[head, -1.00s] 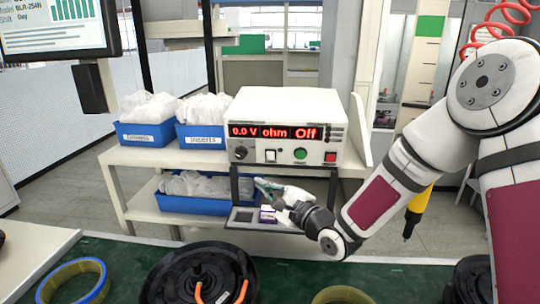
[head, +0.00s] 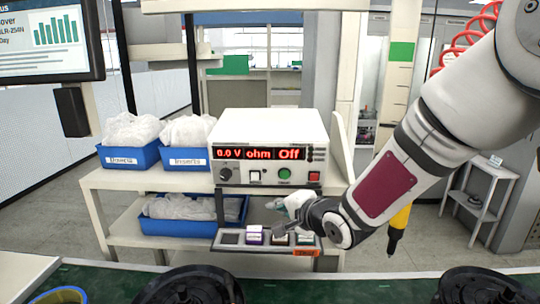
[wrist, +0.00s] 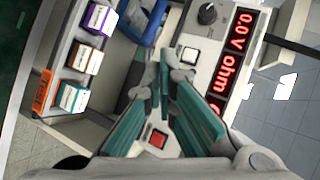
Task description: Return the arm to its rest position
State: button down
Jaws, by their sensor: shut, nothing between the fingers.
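My gripper (head: 275,204) is in front of the tester's lower edge, above a small tray of boxes. Its teal fingers are shut and empty, their tips together in the wrist view (wrist: 163,66). My arm (head: 400,165) is white with a dark red panel and comes in from the upper right. It is still extended toward the tester (head: 265,128), a white box with a red display reading 0.0 V, ohm and Off. In the wrist view the tester's display (wrist: 234,60) lies to the right of the fingers. I cannot tell the exact gap between fingers and tester.
The tray (head: 228,247) below my gripper holds small boxes, including a purple-and-white one (head: 254,236). Blue bins (head: 131,154) stand on the shelf at left. A yellow tool (head: 399,222) hangs beside my forearm. Black hub parts (head: 192,290) lie on the green bench (head: 330,290).

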jog(key=s+d+r+n+g+h, duration=0.1)
jog(key=s+d+r+n+h, duration=0.25)
jog(key=s+d, duration=0.35)
jog(key=s+d+r+n+g+h, duration=0.2)
jog(key=s+d+r+h, duration=0.2)
jog(key=s+d, duration=0.3)
jog(key=s+d+n+g, duration=0.1)
jog(key=s+n, duration=0.1)
jog(key=s, duration=0.7)
jog(key=s+d+r+n+g, duration=0.1)
jog(key=s+d+n+g, duration=0.1)
jog(key=s, duration=0.7)
jog(key=shift+s+y, duration=0.25)
jog(key=shift+y, duration=0.1)
